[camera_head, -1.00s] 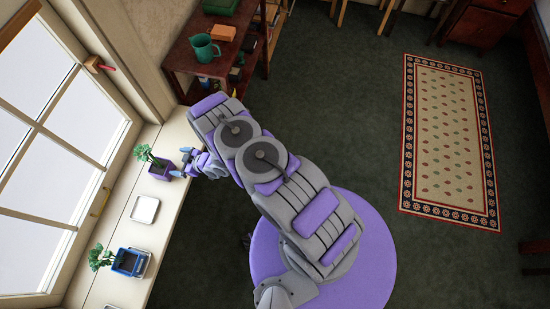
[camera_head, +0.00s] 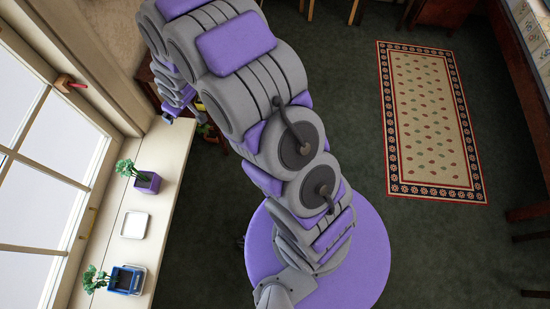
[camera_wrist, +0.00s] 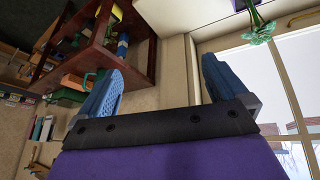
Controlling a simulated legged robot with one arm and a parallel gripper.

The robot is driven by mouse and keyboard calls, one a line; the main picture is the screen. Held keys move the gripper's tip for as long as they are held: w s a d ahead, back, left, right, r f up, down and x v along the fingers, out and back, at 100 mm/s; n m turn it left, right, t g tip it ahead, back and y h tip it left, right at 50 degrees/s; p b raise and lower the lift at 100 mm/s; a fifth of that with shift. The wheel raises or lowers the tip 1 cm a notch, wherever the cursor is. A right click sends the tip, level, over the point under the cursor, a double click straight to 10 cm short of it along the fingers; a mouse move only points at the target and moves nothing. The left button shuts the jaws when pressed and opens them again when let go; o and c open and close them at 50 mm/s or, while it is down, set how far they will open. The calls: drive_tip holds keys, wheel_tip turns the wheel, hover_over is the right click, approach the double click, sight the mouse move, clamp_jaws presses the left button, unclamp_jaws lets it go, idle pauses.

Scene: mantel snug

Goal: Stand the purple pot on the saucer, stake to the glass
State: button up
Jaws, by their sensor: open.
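The purple pot (camera_head: 147,183) stands upright on the pale sill, its green plant leaning left towards the window. The plant also shows at the top right of the wrist view (camera_wrist: 262,30). The white square saucer (camera_head: 134,225) lies empty on the sill, nearer than the pot and apart from it. My gripper (camera_head: 169,116) is beyond the pot, near the sill's far end, partly hidden by my arm. In the wrist view, its two blue fingers (camera_wrist: 162,85) are spread with nothing between them. I cannot make out the stake in the head view.
A blue pot (camera_head: 125,280) with a plant stands nearer on the sill (camera_head: 163,200). Window glass (camera_head: 45,150) runs along the left. A dark red shelf with items (camera_wrist: 100,45) shows in the wrist view. A patterned rug (camera_head: 430,125) lies on the open floor.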

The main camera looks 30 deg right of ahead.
drive_tip(key=s+d+r+m+g+h, duration=0.1)
drive_tip(key=s+d+r+m+g, duration=0.1)
drive_tip(key=s+d+r, duration=0.4)
drive_tip(key=s+d+r+m+g+h, duration=0.1)
drive_tip(key=s+d+r, duration=0.1)
drive_tip(key=s+r, duration=0.7)
drive_tip(key=s+d+r+m+g, duration=0.1)
drive_tip(key=s+r+g, duration=0.1)
drive_tip(key=s, duration=1.1)
drive_tip(key=s+d+r+m+g, duration=0.1)
drive_tip(key=s+r, duration=0.4)
drive_tip(key=s, duration=0.8)
drive_tip(key=shift+m+g, duration=0.4)
drive_tip(key=shift+g, duration=0.2)
drive_tip(key=shift+w, duration=0.1)
